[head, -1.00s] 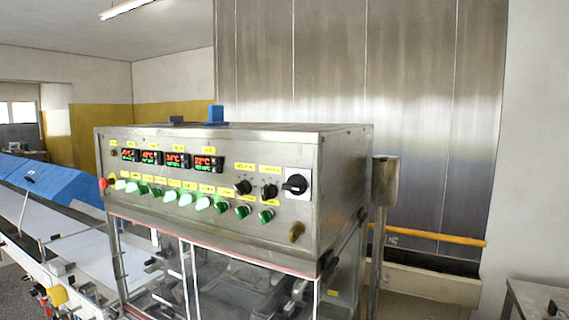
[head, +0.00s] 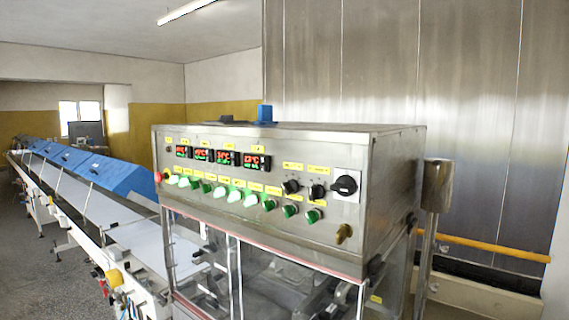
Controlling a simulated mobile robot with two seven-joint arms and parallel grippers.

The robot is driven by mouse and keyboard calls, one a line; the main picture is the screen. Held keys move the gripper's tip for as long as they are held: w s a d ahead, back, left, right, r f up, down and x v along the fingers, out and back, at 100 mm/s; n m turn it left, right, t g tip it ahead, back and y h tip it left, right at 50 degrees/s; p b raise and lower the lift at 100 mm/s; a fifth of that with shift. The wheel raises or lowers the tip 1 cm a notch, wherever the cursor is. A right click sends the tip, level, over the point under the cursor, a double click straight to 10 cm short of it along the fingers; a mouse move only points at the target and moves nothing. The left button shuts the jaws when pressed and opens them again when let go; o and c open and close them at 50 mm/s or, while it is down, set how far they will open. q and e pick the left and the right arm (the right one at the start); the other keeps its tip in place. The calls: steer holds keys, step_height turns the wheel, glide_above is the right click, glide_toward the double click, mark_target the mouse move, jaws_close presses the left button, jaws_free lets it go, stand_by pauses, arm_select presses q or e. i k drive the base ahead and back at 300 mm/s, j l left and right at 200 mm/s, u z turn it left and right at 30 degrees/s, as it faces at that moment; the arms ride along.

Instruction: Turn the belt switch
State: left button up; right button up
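A steel control cabinet (head: 240,238) stands in the middle of the head view. Its front panel has a row of green and lit pale-green switches (head: 235,196) under small yellow labels. Which of these is the belt switch I cannot tell, as the labels are too small to read. Two black knobs (head: 291,187) sit to the right, beside a larger black rotary switch (head: 345,185) on a light plate. Several red and green digital displays (head: 228,158) are above the row. Neither of my grippers is in view.
A long conveyor (head: 140,245) with blue covers (head: 115,180) runs back to the left. Clear-panelled machinery (head: 270,285) is below the cabinet. A steel post (head: 436,190) stands at its right, and a yellow rail (head: 490,249) runs along the wall behind.

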mark_target(235, 194)
steer(key=i+j, duration=0.45)
steer(key=i, duration=0.15)
steer(key=i+j, duration=0.4)
steer(key=i, duration=0.2)
steer(key=z, duration=0.05)
